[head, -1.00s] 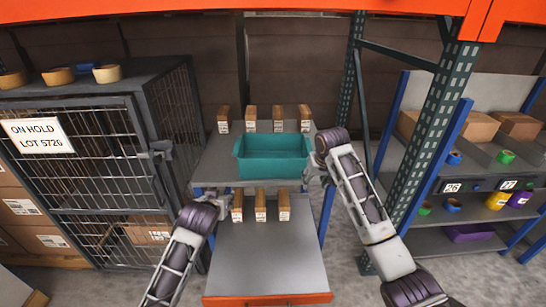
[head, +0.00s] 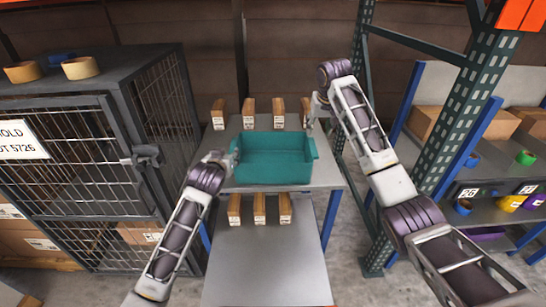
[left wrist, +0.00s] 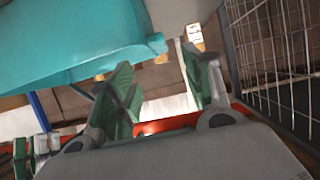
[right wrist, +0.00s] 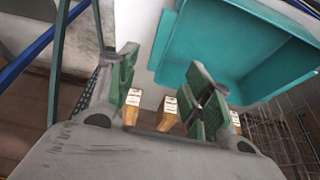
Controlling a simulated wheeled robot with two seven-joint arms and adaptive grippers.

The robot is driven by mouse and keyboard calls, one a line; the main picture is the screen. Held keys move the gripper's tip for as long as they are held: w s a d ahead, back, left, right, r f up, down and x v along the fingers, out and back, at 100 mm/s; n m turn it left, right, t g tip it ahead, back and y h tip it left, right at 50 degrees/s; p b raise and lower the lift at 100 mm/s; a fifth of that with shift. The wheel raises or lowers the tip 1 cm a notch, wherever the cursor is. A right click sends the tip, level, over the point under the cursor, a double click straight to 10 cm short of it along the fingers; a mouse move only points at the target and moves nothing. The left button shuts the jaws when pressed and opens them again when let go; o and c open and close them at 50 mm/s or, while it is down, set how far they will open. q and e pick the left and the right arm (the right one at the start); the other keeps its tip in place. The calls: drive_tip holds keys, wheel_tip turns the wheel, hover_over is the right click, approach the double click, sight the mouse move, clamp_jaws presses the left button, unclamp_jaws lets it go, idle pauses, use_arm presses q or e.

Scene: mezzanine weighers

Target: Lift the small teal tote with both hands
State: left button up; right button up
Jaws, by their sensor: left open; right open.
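The teal tote (head: 273,172) sits upright on the grey upper shelf of a stand in the head view. It also shows at upper left in the left wrist view (left wrist: 70,35) and at upper right in the right wrist view (right wrist: 235,45). My left gripper (head: 233,160) is open beside the tote's left end. Its green-padded fingers (left wrist: 160,68) point towards the rim. My right gripper (head: 313,112) is open near the tote's back right corner, with its fingers (right wrist: 162,62) spread. I cannot tell whether either touches the tote. The tote looks empty.
Several small brown boxes (head: 249,113) stand behind the tote, and 3 more (head: 259,209) in front on a lower level. The lower grey surface (head: 265,262) is otherwise clear. A wire cage (head: 75,165) stands left; a green rack post (head: 440,150) stands right.

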sight(233, 146)
use_arm(q)
drive_tip(key=shift+w+r, duration=0.1)
drive_tip(key=shift+r, duration=0.05)
use_arm(e)
drive_tip(key=shift+r, duration=0.15)
use_arm(q)
drive_tip(key=shift+x, duration=6.9)
use_arm(e)
drive_tip(key=shift+x, duration=6.95)
drive_tip(key=shift+w, duration=0.1)
use_arm(q)
clamp_jaws()
use_arm(e)
clamp_jaws()
use_arm(q)
drive_tip(key=shift+r, duration=0.1)
use_arm(e)
drive_tip(key=shift+r, duration=0.1)
